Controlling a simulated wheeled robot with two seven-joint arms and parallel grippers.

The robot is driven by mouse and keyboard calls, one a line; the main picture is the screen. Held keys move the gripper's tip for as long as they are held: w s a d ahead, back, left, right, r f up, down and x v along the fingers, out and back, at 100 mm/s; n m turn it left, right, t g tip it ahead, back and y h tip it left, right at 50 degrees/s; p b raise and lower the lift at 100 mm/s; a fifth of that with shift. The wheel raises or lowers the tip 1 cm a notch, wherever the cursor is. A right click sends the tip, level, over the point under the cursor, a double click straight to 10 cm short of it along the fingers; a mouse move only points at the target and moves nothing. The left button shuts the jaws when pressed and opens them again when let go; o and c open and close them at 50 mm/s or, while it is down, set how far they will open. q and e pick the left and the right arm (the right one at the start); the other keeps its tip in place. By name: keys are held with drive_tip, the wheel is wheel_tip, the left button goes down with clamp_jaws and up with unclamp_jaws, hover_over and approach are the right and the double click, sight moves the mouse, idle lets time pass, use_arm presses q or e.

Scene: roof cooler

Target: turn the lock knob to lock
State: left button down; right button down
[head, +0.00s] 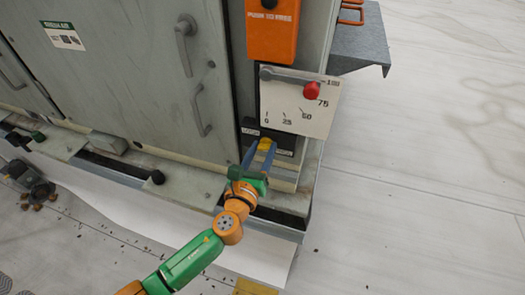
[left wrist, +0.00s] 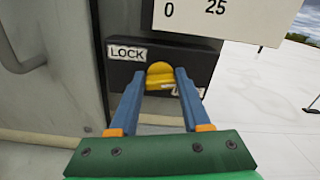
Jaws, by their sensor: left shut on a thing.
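The yellow lock knob (head: 265,144) sits on a dark panel (head: 284,151) low on the cabinet's corner column. My left gripper (head: 258,153) is shut on the knob, with its blue fingers on either side. In the left wrist view the knob (left wrist: 160,74) shows between the fingertips of the gripper (left wrist: 160,85). A LOCK label (left wrist: 127,52) is at the panel's upper left. A second label (left wrist: 188,91) at the lower right is partly hidden by the right finger. The knob's exact angle is hard to tell. My right gripper is not in view.
Above the panel is a white dial plate (head: 299,103) marked 0 to 100, with a grey lever and red knob (head: 312,90). An orange box (head: 272,30) is above that. Grey cabinet doors with handles (head: 188,45) stand to the left. Pale open floor (head: 430,170) lies to the right.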

use_arm(q)
drive_tip(key=n+b, duration=0.1)
drive_tip(key=n, duration=0.3)
drive_tip(key=shift+f+n, duration=0.15)
drive_tip(key=shift+n, duration=0.15)
drive_tip(key=n, duration=0.3)
drive_tip(key=shift+a+n+b, duration=0.1)
drive_tip(key=shift+n+b, duration=0.2)
drive_tip(key=shift+n, duration=0.1)
drive_tip(key=n, duration=0.3)
drive_tip(key=shift+f, duration=0.1)
drive_tip(key=shift+a+n+b, duration=0.1)
drive_tip(key=shift+n+b, duration=0.3)
drive_tip(key=shift+n, duration=2)
drive_tip(key=shift+c, duration=1.8)
unclamp_jaws()
drive_tip(key=shift+w, duration=0.1)
